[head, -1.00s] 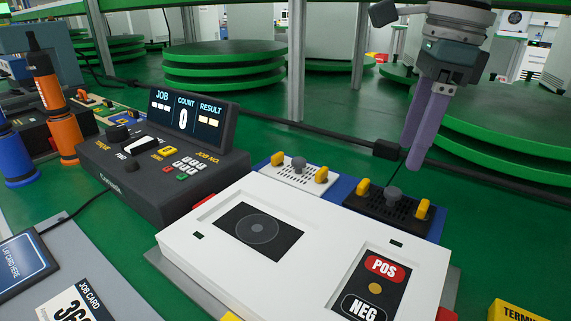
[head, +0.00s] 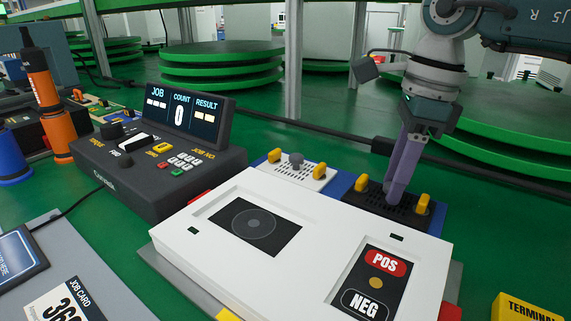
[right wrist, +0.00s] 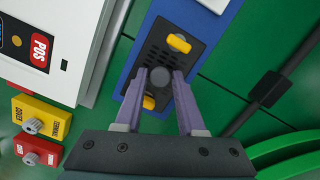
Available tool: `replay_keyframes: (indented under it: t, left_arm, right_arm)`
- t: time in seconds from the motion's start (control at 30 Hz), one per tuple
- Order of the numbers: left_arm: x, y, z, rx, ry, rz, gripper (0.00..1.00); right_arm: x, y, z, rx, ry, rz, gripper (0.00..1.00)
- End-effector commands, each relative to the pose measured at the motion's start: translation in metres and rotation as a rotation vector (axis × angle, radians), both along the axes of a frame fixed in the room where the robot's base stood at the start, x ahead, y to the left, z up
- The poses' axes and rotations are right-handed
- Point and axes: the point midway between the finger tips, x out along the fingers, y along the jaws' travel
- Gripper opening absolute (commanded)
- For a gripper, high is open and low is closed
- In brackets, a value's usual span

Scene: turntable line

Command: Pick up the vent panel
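The black vented panel (head: 372,203) lies on a blue base behind the white housing. It has a grey knob in its middle and yellow clips at its ends. In the right wrist view the panel (right wrist: 153,58) shows its slots, and the knob (right wrist: 160,76) sits between my fingertips. My right gripper (head: 394,198) points down at the panel; in the right wrist view its fingers (right wrist: 160,80) are apart, one on each side of the knob. Whether they touch it is unclear. A white slotted panel (head: 300,172) with a similar knob lies to its left. My left gripper is out of view.
The white housing (head: 215,265) with POS and NEG marks stands in front of the panels. A dark controller (head: 160,165) with a display stands at the left. Yellow and red terminal blocks (right wrist: 42,117) are near. A black cable (head: 320,132) runs behind.

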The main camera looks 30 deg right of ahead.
Motion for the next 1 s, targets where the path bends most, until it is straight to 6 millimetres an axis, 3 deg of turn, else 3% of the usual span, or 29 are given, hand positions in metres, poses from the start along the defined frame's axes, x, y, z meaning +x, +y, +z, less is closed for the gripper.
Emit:
replay_keyframes:
  t: [0.03,0.33,0.8,1.0]
  left_arm:
    - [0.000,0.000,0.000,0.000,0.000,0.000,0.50]
    - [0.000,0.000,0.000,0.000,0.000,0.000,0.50]
    - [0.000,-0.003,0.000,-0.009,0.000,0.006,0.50]
    - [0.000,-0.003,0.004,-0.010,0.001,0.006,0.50]
  right_arm:
    - [0.000,0.000,0.000,0.000,0.000,0.000,0.32]
    - [0.000,0.000,0.000,0.000,0.000,0.000,0.00]
    - [0.000,0.000,0.001,0.000,-0.001,0.000,0.00]
    - [0.001,-0.001,0.015,0.000,-0.005,0.000,0.00]
